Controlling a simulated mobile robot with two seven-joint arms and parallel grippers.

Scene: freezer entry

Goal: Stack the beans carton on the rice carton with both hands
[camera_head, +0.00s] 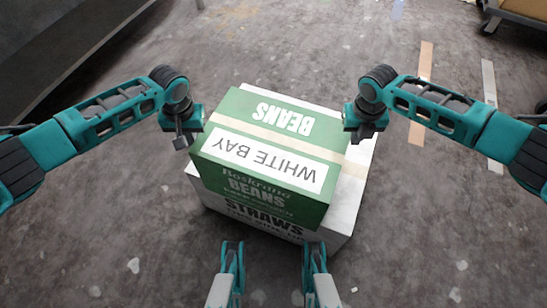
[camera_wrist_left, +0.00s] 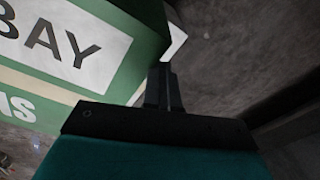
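The green beans carton (camera_head: 265,150), with a white "WHITE BAY" label, rests on top of a white carton marked "STRAWS" (camera_head: 338,215). It sits a little askew, leaving a strip of the white carton's top bare at the right. No carton marked rice is visible. My left gripper (camera_head: 182,138) is shut and empty at the beans carton's left side; the left wrist view shows its fingers together (camera_wrist_left: 162,88) close beside the green carton (camera_wrist_left: 125,35). My right gripper (camera_head: 364,129) looks shut and empty at the right side. Whether either touches the carton is unclear.
The grey concrete floor (camera_head: 120,235) around the stack is mostly clear. Worn tape strips (camera_head: 418,90) lie on the floor at the right. A wheeled cart (camera_head: 510,15) stands at the top right, and a dark structure (camera_head: 50,40) runs along the top left.

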